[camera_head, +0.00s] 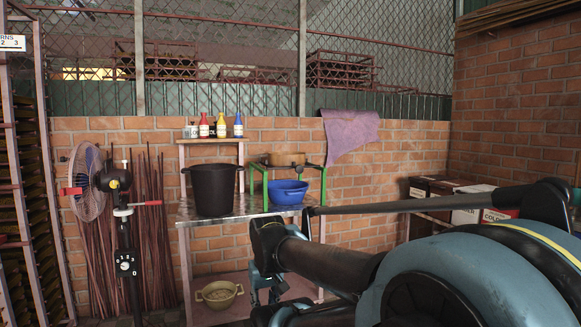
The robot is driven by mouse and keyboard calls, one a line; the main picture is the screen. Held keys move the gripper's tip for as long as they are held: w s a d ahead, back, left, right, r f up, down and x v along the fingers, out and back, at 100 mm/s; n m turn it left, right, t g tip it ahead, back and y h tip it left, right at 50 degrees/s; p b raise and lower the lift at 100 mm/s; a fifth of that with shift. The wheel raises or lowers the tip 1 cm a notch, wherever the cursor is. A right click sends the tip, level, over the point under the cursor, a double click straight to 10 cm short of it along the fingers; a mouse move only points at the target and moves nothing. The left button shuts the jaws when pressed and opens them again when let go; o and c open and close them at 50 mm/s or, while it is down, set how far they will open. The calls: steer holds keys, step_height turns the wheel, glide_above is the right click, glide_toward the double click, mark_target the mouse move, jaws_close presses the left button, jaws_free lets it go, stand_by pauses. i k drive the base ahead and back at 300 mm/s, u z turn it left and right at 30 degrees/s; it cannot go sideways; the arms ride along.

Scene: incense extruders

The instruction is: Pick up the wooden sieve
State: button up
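The wooden sieve appears to be the shallow round brown piece (287,159) on top of a green metal frame (323,185), at the back of the metal table. It sits above and just behind a blue basin (287,192). Its mesh cannot be made out from here. My dark and teal arm fills the lower right of the head view, in front of the table's right end. My gripper's fingers cannot be seen in this view.
A large black bucket (212,189) stands left of the frame on the metal table (245,212). Several small bottles (221,125) stand on a raised shelf behind. A standing fan (88,182) is at left. A beige basin (219,294) is on the lower shelf. Boxes (470,205) stand at right.

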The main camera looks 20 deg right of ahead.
mark_target(277, 158)
steer(key=k, duration=0.65)
steer(key=z, duration=0.4)
steer(key=i, duration=2.15)
steer(key=u, duration=0.85)
